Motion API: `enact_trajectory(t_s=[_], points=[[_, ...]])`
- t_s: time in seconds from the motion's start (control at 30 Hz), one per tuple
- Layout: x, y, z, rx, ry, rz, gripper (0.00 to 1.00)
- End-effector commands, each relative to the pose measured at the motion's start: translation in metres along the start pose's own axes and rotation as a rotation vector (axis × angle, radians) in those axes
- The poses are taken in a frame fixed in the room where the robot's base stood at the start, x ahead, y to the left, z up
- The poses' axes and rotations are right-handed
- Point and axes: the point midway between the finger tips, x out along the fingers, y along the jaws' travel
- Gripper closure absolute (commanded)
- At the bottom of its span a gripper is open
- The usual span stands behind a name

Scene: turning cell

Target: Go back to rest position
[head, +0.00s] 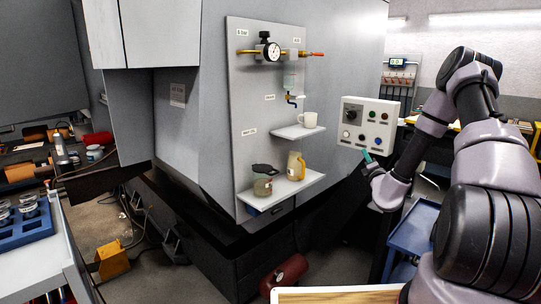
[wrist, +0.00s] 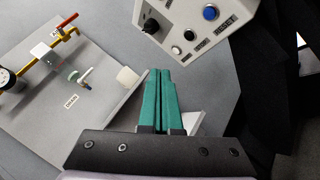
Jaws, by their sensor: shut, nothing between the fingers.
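My gripper (head: 367,157) is at the end of my raised arm, at the right in the head view, just below the white control box (head: 367,122). In the wrist view its two green fingers (wrist: 159,95) are together, with nothing between them. The control box also shows at the top of the wrist view (wrist: 178,20), with a black knob and several buttons, one of them blue. The fingers appear apart from the box and the shelves.
A grey panel (head: 242,130) carries a gauge (head: 271,51), valves and two shelves. A white mug (head: 310,120) stands on the upper shelf; a jar (head: 262,186) and a yellowish jug (head: 296,166) stand on the lower one. A blue cart (head: 412,235) stands below my arm.

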Motion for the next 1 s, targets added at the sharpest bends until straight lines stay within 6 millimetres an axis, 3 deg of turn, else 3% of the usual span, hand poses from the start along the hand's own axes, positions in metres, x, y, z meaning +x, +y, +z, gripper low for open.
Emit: enact_trajectory(t_s=[0.37,0.47,0.67,0.77,0.87,1.0], points=[[0.011,0.065,-0.01,-0.074,0.124,0.16,1.0],[0.012,0.09,-0.015,-0.108,0.176,0.224,1.0],[0.005,0.162,-0.031,-0.218,0.32,0.409,1.0],[-0.008,0.206,-0.042,-0.305,0.417,0.534,1.0],[-0.034,0.259,-0.056,-0.435,0.54,0.697,1.0],[-0.088,0.319,-0.073,-0.663,0.719,0.935,1.0]])
